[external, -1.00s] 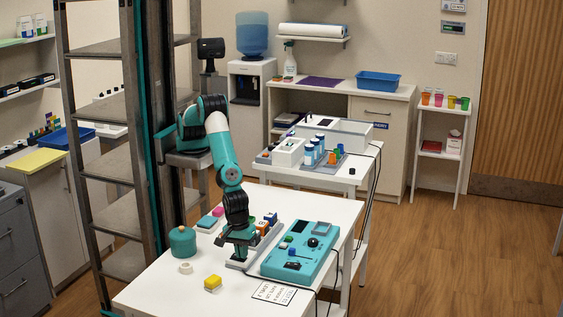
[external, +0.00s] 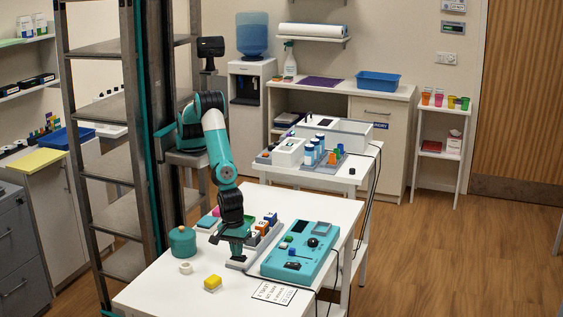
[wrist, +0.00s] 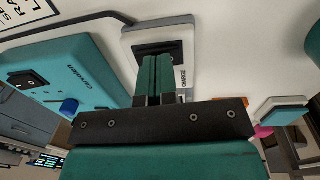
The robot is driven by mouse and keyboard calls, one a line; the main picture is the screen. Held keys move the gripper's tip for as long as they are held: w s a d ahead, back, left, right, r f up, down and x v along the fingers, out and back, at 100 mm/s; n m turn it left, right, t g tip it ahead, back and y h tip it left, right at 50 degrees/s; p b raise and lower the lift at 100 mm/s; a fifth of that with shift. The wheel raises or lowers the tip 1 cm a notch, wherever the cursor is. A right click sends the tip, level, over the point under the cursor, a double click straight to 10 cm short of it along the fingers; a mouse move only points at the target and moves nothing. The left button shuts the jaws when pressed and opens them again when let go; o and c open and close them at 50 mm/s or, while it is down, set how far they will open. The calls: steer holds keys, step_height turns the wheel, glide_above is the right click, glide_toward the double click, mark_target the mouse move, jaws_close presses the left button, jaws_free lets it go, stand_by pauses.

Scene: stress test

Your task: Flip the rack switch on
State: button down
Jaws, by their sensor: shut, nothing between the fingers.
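The rack (external: 238,263) stands in the middle of the white table, left of a teal device, with several small coloured items in it. In the wrist view, a black rocker switch (wrist: 172,46) sits on the rack's pale end face (wrist: 128,42), beside a label that seems to read CHARGE. My gripper (wrist: 160,58) is shut and empty. Its teal fingertips overlap the lower part of the switch in that view; I cannot tell whether they touch it. In the external view my gripper (external: 228,240) is over the rack's near end and hides the switch.
A printed card (external: 273,292) lies in front.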

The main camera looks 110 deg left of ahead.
step_height(320, 180, up, 14)
steer(key=s, duration=0.2)
steer(key=shift+f, duration=0.2)
steer(key=shift+w+r+t+b, duration=0.1)
steer(key=shift+w+t+b, duration=0.45)
steer(key=shift+b, duration=3)
steer(key=shift+w+g, duration=0.2)
steer(key=shift+g, duration=0.05)
steer(key=f, duration=0.4)
steer(key=w+f+p, duration=0.1)
steer(key=f, duration=0.4)
steer(key=w+f+p, duration=0.1)
steer(key=f, duration=0.4)
